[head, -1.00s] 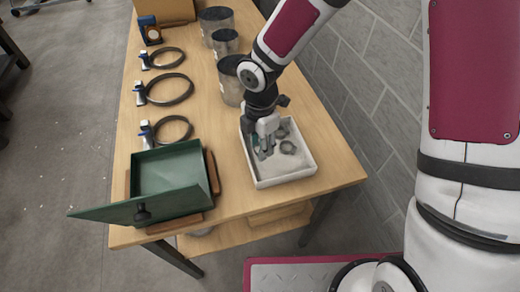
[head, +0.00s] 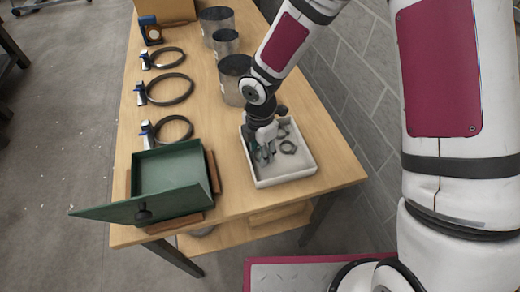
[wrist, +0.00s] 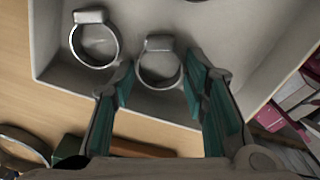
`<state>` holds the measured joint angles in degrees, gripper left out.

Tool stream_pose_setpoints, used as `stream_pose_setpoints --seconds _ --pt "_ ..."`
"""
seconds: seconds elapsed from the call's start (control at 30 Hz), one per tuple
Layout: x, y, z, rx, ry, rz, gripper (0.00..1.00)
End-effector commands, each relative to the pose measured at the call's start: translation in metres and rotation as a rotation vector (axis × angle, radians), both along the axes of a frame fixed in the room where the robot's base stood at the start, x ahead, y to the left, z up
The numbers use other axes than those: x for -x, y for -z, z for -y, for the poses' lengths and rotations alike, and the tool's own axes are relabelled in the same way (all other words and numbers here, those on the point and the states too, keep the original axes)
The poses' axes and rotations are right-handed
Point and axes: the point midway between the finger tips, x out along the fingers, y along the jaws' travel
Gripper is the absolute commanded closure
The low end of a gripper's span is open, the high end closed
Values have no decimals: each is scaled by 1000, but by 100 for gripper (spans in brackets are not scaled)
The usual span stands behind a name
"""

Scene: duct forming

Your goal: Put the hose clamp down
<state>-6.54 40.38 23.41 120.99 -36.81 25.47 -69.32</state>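A grey metal hose clamp (wrist: 160,65) lies between the fingertips of my gripper (wrist: 160,65) in the wrist view, its screw housing toward the top. A narrow gap shows between the clamp's ring and the teal finger pads on either side, so my gripper is open around it. In the head view my gripper (head: 264,152) points down into the left part of the white tray (head: 259,183). There the fingers mostly hide this clamp.
Another clamp (wrist: 95,42) lies left of my fingers in the wrist view. A loose clamp (head: 288,147) shows in the tray. A green open-lidded box (head: 167,172), large ring clamps (head: 171,89) and dark-topped cylinders (head: 235,80) stand on the wooden table (head: 205,120). A block wall is at right.

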Motion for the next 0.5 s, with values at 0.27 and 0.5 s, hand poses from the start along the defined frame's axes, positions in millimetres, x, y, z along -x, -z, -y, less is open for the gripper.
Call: stream_pose_setpoints --seconds 0.27,0.5 --pt "0 -7 0 0 1 2 59" --pt "-1 -48 0 -2 2 5 59"
